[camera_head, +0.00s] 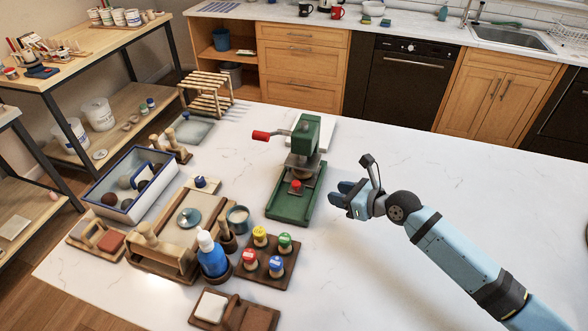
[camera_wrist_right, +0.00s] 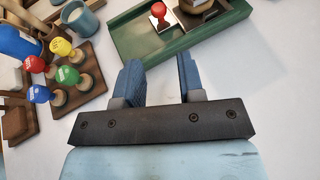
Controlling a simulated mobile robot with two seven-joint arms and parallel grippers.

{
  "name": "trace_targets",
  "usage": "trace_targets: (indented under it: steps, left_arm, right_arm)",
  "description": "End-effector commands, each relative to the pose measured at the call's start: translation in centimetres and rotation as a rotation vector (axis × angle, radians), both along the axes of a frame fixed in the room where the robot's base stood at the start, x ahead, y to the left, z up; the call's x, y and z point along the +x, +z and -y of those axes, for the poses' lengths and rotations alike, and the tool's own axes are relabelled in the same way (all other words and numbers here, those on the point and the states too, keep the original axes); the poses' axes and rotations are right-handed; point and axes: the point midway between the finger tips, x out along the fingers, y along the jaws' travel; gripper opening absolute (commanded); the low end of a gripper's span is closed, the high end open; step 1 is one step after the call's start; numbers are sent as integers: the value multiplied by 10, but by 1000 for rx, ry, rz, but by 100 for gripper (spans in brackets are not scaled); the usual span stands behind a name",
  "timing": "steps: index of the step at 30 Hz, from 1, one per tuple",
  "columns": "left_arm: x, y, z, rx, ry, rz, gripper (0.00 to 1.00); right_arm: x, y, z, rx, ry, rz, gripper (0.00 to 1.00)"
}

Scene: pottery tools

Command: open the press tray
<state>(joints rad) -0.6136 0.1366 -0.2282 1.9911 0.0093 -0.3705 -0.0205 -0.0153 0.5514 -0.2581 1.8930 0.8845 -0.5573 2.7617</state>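The green press (camera_head: 302,145) stands on the white table, with a red-tipped lever (camera_head: 262,135) pointing left. Its green base (camera_head: 289,207) extends toward the front and carries a small grey tray with a red knob (camera_head: 296,186). In the right wrist view the red knob (camera_wrist_right: 158,10) sits on the green base (camera_wrist_right: 140,42) at the top, with part of the grey tray (camera_wrist_right: 190,22) beside it. My right gripper (camera_head: 341,194) is to the right of the press base, apart from it. Its fingers (camera_wrist_right: 159,78) are open with nothing between them. My left gripper is not in view.
A rack of colour-topped stamps (camera_head: 268,262), a blue bottle (camera_head: 211,256) and a teal cup (camera_head: 238,219) stand left and in front of the press. A blue-white bin (camera_head: 112,208) is farther left. The table right of the press is clear apart from my arm.

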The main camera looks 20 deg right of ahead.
Motion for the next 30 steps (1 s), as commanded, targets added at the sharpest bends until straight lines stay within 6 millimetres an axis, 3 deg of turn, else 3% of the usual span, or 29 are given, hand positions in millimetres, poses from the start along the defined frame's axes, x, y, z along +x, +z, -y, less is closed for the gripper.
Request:
trace_targets:
  steps: [5, 21, 30]
  left_arm:
    - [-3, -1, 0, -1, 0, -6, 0]
    - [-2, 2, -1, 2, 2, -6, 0]
    - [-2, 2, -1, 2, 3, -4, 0]
  right_arm:
    - [13, -6, -8, 1, 0, -1, 36]
    - [93, -46, -61, 0, 0, 1, 36]
    - [106, -53, -70, 0, 0, 0, 36]
